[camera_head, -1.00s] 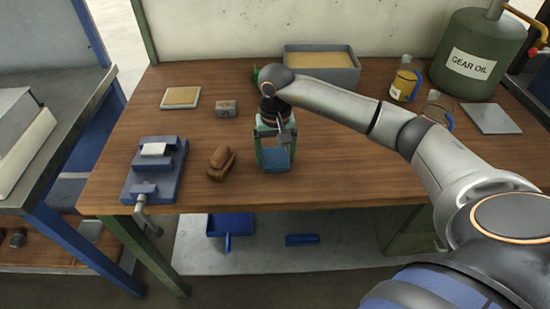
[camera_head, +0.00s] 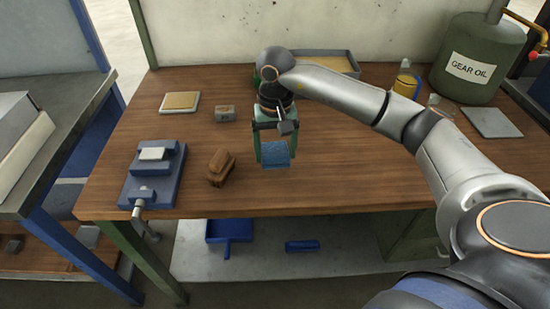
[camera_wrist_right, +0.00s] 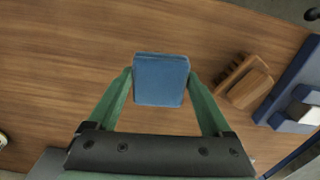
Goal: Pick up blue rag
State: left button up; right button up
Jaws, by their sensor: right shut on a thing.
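The blue rag (camera_head: 275,155) is a small folded square between the green fingers of my right gripper (camera_head: 274,150), over the front middle of the wooden bench. In the right wrist view the rag (camera_wrist_right: 161,80) sits between the two fingertips of the gripper (camera_wrist_right: 160,84), which is shut on it. The rag appears to be held above the bench top, though the exact height is hard to tell. My left gripper is not in view.
A brown brush (camera_head: 221,167) lies just left of the rag on the bench (camera_head: 350,180). A blue vise (camera_head: 153,172) is farther left. A grey tray (camera_head: 325,59), glass jugs (camera_head: 407,82) and a green gear oil can (camera_head: 470,60) stand at the back. The front right of the bench is clear.

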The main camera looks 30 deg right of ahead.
jog(key=s+a+r+b, duration=0.1)
jog(key=s+a+r, duration=0.5)
jog(key=s, duration=0.5)
notch_tip(320, 180, up, 2)
jog(key=shift+r, duration=0.2)
jog(key=shift+s, duration=0.1)
jog(key=o, duration=0.8)
jog(key=c, duration=0.6)
